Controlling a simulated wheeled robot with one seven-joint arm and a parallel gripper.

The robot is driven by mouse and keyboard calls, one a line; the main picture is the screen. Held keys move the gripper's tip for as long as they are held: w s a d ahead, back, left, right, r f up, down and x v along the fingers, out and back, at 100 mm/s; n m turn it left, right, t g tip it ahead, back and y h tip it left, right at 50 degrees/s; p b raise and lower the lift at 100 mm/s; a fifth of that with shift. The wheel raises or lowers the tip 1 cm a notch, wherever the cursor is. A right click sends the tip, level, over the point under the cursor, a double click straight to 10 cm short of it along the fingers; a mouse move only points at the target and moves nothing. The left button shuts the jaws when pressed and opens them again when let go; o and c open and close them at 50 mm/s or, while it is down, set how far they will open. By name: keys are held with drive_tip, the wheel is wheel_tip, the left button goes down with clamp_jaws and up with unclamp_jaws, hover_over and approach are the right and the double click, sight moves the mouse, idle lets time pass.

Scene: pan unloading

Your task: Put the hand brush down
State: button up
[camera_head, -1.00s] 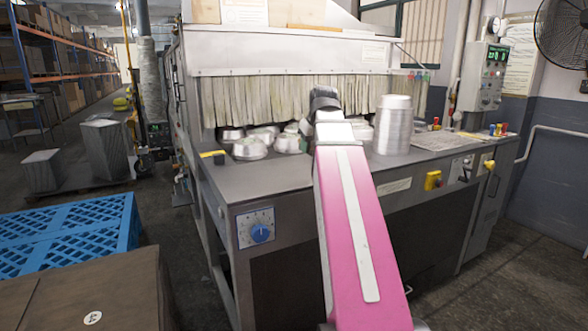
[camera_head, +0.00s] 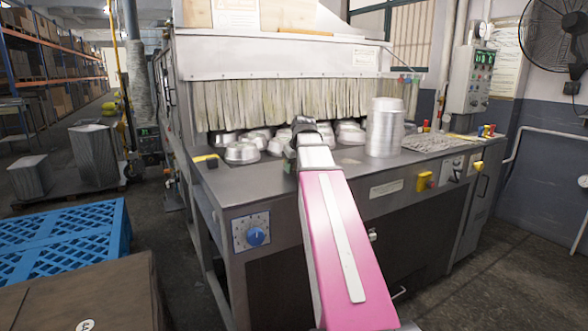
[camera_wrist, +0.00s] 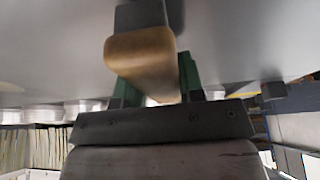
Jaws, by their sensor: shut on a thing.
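The hand brush (camera_wrist: 141,50) shows in the wrist view as a tan, rounded body with a dark grey part at its far end. It lies between the green fingers of my gripper (camera_wrist: 154,78), which is shut on it. A grey metal surface fills the picture beyond the brush; whether the brush touches it I cannot tell. In the head view, my gripper is over the grey machine table (camera_head: 232,183), in front of the strip curtain.
Several silver pans (camera_head: 242,152) stand by the curtain (camera_head: 270,103). A tall pan stack (camera_head: 384,130) stands right of my arm, with a speckled grey mat (camera_head: 440,143) farther right. The table's front left is bare. A blue pallet (camera_head: 75,238) and brown box (camera_head: 85,290) are at lower left.

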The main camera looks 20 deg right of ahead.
drive_tip(key=shift+f, duration=0.3)
drive_tip(key=shift+f, duration=0.25)
drive_tip(key=o, duration=0.9)
drive_tip(key=shift+s+f, duration=0.15)
drive_tip(key=shift+a, duration=0.1)
drive_tip(key=shift+a+r, duration=0.1)
drive_tip(key=shift+r, duration=0.35)
drive_tip(key=v, duration=1.1)
drive_tip(key=shift+d+r, duration=0.3)
drive_tip(key=shift+r, duration=0.15)
